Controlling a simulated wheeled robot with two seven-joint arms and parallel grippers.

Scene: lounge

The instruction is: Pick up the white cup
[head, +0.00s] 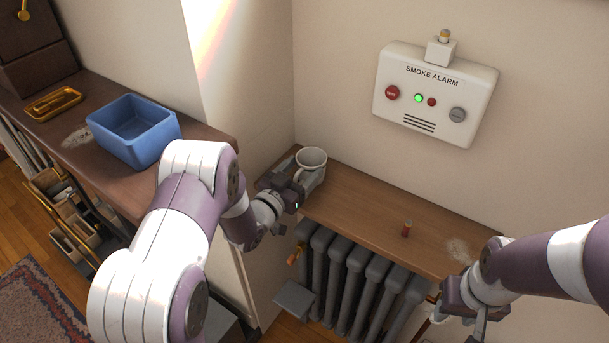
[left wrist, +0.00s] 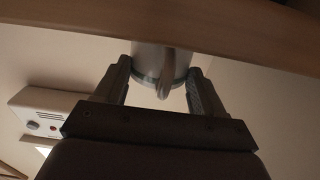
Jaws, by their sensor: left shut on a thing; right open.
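The white cup (head: 312,157) is upright at the left end of the wooden shelf (head: 365,200), close to the wall corner. My left gripper (head: 304,172) is shut on it, with the handle facing my gripper. In the left wrist view, the cup (left wrist: 161,62) sits between the two fingers, its handle toward the camera. Whether its base touches the shelf I cannot tell. My right gripper (head: 465,308) is open at the lower right, by the shelf's right end, partly cut off by the frame.
A smoke alarm (head: 436,93) is on the wall. A blue bin (head: 135,130) and gold tray (head: 54,103) sit on the left cabinet. The shelf's middle is mostly clear.

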